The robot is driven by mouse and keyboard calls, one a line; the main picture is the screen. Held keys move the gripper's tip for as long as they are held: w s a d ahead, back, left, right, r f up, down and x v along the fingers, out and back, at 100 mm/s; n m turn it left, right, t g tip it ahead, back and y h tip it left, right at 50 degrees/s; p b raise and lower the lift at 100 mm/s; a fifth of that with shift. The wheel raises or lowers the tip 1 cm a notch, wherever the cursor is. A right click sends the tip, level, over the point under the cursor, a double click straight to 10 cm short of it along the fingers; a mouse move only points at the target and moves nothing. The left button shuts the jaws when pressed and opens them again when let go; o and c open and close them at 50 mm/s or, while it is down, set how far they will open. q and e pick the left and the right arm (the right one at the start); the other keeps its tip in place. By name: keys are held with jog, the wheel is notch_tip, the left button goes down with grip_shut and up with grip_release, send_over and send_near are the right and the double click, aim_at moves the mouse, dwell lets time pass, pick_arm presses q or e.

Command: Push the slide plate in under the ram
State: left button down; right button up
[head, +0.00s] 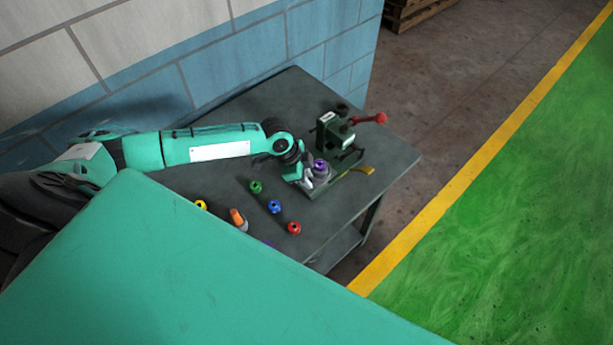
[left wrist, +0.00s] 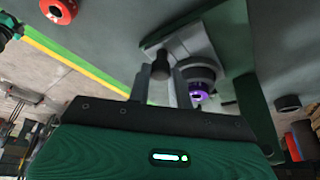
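The dark green press with the ram (head: 336,134) stands at the back right of the table in the head view. The light grey slide plate (left wrist: 187,42) lies at its base and carries a grey cup with a purple part, the purple piece (head: 320,166), also in the left wrist view (left wrist: 198,92). A dark knob (left wrist: 160,64) stands on the plate. My left gripper (head: 303,182) is low beside the plate; in the left wrist view its fingers (left wrist: 158,86) are apart, with the knob showing between them. Contact cannot be told. My right gripper is not in view.
A red-ended lever (head: 370,118) sticks out right from the press. Green (head: 256,187), blue (head: 275,207) and red (head: 294,228) pieces stand in front on the grey table (head: 230,206). A block wall (head: 254,50) rises behind.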

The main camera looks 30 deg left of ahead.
aim_at(322, 173)
pick_arm(q)
jog(key=shift+w+d, duration=0.15)
jog(key=shift+w, duration=0.15)
jog(key=w, duration=0.2)
jog(key=w+d+b, duration=0.1)
jog(key=w, duration=0.1)
jog(key=shift+d, duration=0.2)
jog(key=c, duration=1.3)
grip_release()
jog(key=shift+s+a, duration=0.1)
jog(key=shift+s, duration=0.05)
jog(key=shift+o, duration=0.2)
jog(key=shift+r, duration=0.1)
